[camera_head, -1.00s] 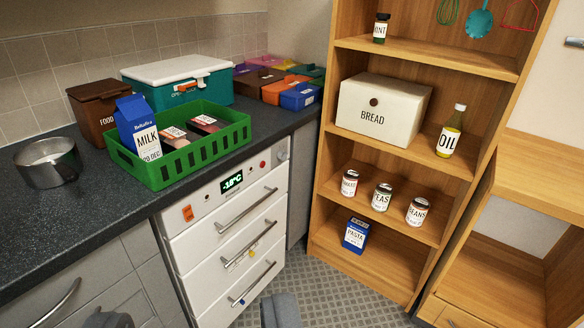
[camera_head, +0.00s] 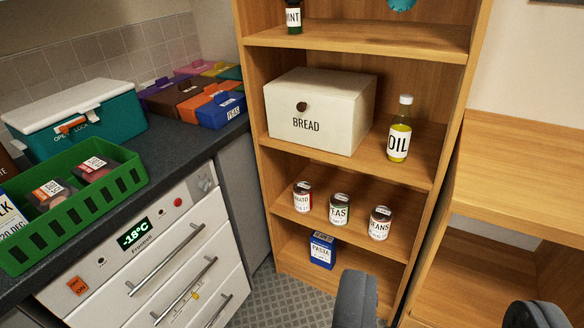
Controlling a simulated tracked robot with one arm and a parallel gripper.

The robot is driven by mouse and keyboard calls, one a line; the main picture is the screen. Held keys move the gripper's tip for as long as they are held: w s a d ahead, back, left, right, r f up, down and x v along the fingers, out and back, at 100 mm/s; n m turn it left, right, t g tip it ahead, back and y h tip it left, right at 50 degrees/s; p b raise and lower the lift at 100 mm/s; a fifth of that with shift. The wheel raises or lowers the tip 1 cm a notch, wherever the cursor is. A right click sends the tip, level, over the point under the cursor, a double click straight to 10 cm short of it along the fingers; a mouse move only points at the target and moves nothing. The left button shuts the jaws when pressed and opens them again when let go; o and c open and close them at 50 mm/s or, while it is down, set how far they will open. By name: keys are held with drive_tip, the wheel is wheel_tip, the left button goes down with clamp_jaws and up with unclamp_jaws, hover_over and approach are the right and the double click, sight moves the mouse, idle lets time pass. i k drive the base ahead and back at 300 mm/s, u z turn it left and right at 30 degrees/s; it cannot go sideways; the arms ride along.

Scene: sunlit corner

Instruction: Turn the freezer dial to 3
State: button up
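The white freezer (camera_head: 160,268) stands under the counter at the left, with several drawers and bar handles. The dial's numbers are too small to read. My gripper (camera_head: 445,318) shows at the bottom edge, right of the freezer, its two dark fingers wide apart with nothing visible between them. It is apart from the dial.
A green crate (camera_head: 125,182) with packages sits on the dark counter (camera_head: 190,146) above the freezer, near a teal cool box (camera_head: 100,135) and several coloured boxes. A wooden shelf (camera_head: 345,172) with a bread box (camera_head: 320,108), oil bottle (camera_head: 399,135) and tins stands right of the freezer.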

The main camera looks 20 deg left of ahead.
sight(203, 185)
drive_tip(key=i, duration=1.45)
drive_tip(key=u, duration=0.8)
